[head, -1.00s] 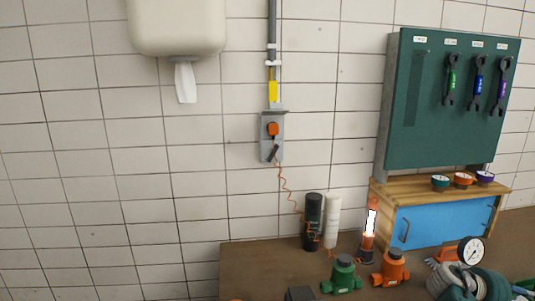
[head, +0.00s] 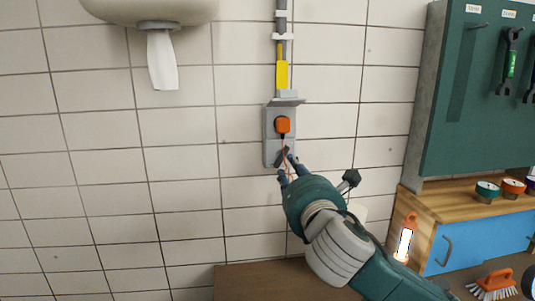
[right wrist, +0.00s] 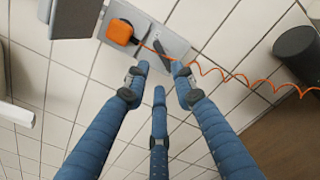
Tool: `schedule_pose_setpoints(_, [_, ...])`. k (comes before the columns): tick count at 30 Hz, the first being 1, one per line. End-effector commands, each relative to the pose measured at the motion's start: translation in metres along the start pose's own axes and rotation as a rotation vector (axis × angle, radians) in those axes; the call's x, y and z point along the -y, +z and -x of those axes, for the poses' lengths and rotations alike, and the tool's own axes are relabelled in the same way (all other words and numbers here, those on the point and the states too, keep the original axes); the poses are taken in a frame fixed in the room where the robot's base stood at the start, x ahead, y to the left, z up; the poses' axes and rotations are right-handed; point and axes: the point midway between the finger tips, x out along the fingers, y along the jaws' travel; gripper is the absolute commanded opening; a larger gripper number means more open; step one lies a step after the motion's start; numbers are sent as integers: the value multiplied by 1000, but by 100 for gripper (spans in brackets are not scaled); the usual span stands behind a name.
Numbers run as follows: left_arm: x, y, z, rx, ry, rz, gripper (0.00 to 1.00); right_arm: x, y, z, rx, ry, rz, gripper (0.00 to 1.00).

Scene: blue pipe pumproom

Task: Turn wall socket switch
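The grey wall socket (head: 270,122) is fixed to the tiled wall with an orange plug (head: 283,124) in its upper part. Its dark switch lever (head: 281,156) sits below the plug and is partly covered by my fingers in the head view. In the right wrist view the lever (right wrist: 161,49) shows tilted on the grey plate, just beyond the fingertips. My right gripper (head: 287,168) is at the socket's lower edge, its blue fingers apart with nothing between them. Whether a fingertip touches the lever I cannot tell. My left gripper is not in view.
An orange coiled cord (right wrist: 240,80) runs from the plug past my right fingers. A paper towel dispenser (head: 150,10) hangs upper left. A green tool board (head: 470,110) and a workbench (head: 255,277) are at right and below. The wall left of the socket is clear.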

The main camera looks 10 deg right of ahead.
Motion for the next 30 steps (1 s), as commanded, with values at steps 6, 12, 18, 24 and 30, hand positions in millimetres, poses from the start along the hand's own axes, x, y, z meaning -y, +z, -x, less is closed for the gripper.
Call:
schedule_pose_setpoints(6, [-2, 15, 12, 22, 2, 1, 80, -1, 3, -33, 0, -2, 0, 26])
schedule_pose_setpoints(12, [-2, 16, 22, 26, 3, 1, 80, -2, 3, -72, 0, -2, -1, 26])
schedule_pose_setpoints(18, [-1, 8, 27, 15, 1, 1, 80, -2, 2, -97, 1, 0, -1, 26])
schedule_pose_setpoints(24, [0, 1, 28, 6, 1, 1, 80, -1, 2, -104, 2, 1, -1, 26])
schedule_pose_setpoints(30, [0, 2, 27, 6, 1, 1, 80, 0, 1, -104, 2, 1, -1, 26])
